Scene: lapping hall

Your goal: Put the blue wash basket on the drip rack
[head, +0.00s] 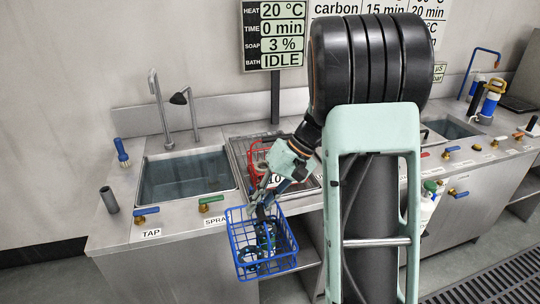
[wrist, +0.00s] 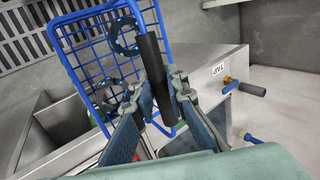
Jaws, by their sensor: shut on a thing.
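The blue wash basket (head: 268,270) hangs in front of the counter's front edge in the head view, with dark ring-shaped parts (head: 246,256) inside. It fills the upper middle of the wrist view (wrist: 95,12), where toothed rings (wrist: 125,37) show in it. My gripper (head: 261,206) is above the basket, shut on its dark handle bar. In the wrist view my gripper's fingers (wrist: 157,84) stand on either side of that bar.
A tap sink (head: 185,178) with water is at the left. A floor grating (head: 500,282) lies at lower right.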

